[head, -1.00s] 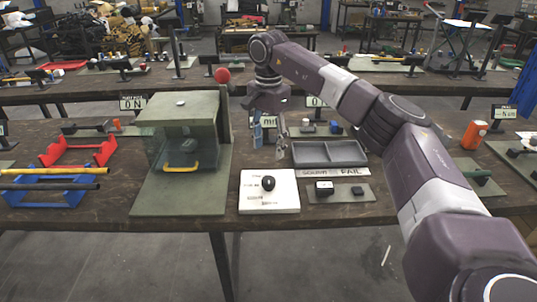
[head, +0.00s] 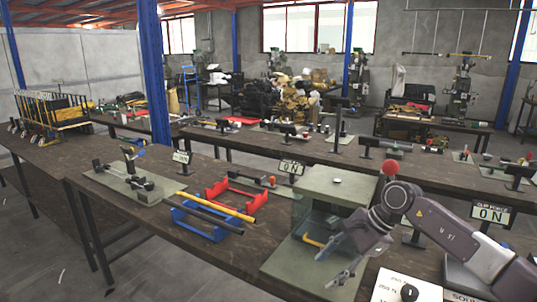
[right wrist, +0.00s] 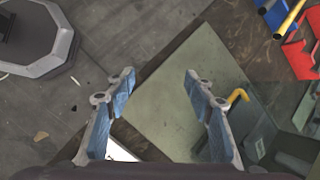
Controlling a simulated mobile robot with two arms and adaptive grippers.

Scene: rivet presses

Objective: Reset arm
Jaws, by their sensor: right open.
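My right gripper (head: 336,262) is in front of the rivet press (head: 335,190), a green box-like stand with a clear guard and a red ball-topped lever (head: 390,168). In the right wrist view the blue-padded fingers (right wrist: 160,82) are spread and hold nothing. They are above the front of the press's green base plate (right wrist: 180,95) and the bench edge. The press's yellow handle (right wrist: 237,96) is just right of the right finger. My left gripper is out of view.
Left of the press are a red cradle (head: 236,203) and a blue cradle (head: 200,224) with rods across. A white dial plate (head: 408,287) lies to the right, partly cut off. Open floor (head: 50,255) lies in front of the bench.

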